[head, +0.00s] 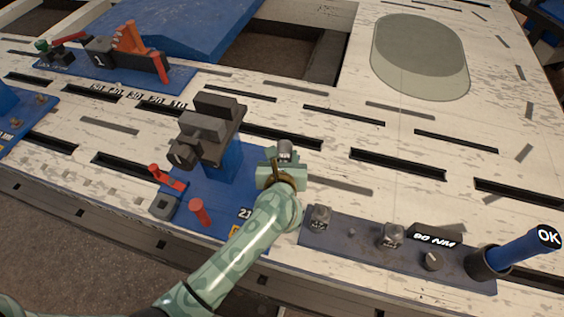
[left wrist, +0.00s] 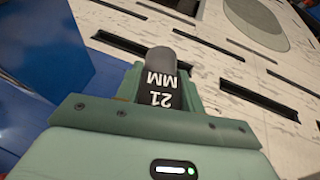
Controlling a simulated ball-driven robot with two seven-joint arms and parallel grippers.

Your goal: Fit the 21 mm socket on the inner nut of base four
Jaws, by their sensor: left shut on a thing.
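My left gripper (head: 284,166) is shut on a grey socket (head: 286,148). In the left wrist view the socket (left wrist: 160,88) stands between the fingers, marked "21 MM". The gripper is beside the right edge of a blue base (head: 212,200) that carries a dark clamp block (head: 208,130) on a blue post. The base bears a partly covered "21" label near its front right. My arm hides part of this base; I cannot make out its number or an inner nut. My right gripper is not in view.
A dark tray (head: 370,258) at right holds two other sockets (head: 320,217) (head: 392,235), a "90 NM" display (head: 434,238) and a blue-handled tool (head: 528,249) marked "OK". A base marked "1" (head: 120,76) lies at back left. The slotted bench behind the gripper is clear.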

